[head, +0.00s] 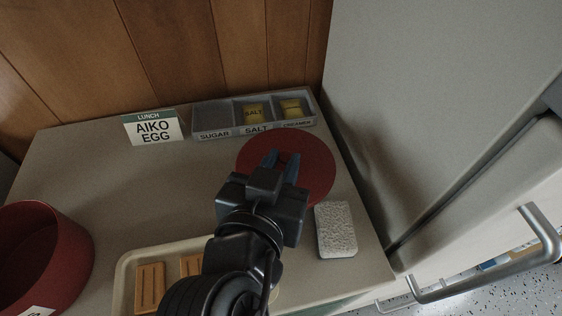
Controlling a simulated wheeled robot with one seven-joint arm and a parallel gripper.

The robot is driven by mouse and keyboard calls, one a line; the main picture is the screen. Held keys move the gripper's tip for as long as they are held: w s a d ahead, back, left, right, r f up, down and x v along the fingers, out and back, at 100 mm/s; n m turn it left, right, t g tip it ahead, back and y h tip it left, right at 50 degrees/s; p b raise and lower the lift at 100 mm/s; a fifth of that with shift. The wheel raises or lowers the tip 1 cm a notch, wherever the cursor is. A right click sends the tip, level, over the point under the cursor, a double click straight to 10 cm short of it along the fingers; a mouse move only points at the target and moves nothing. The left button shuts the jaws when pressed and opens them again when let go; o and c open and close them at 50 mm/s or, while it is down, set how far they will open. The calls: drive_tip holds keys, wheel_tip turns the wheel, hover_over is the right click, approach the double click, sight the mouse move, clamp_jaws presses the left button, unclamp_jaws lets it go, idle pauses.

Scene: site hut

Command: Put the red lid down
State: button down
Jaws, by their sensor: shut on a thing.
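The red lid (312,168) is a flat, round, dark red disc at the right side of the counter, in front of the compartment tray. My gripper (281,162) is over the lid, with its fingers shut on it near the disc's middle. The grip point itself is mostly hidden by the gripper body. I cannot tell whether the lid touches the counter or is held a little above it.
A red pot (42,255) stands at left. A grey tray (225,133) labelled sugar, salt and creamer and a lunch card (153,127) stand at the back. A white sponge-like block (336,230) lies right; a cream tray (125,268) is in front. Counter (95,175) is clear centre-left.

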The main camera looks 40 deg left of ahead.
drive_tip(key=shift+f+b, duration=0.35)
drive_tip(key=shift+f, duration=0.25)
drive_tip(key=c, duration=1)
unclamp_jaws()
drive_tip(key=shift+f, duration=0.15)
drive_tip(key=shift+r, duration=0.35)
drive_tip(key=r+v, duration=0.1)
drive_tip(key=v, duration=1.1)
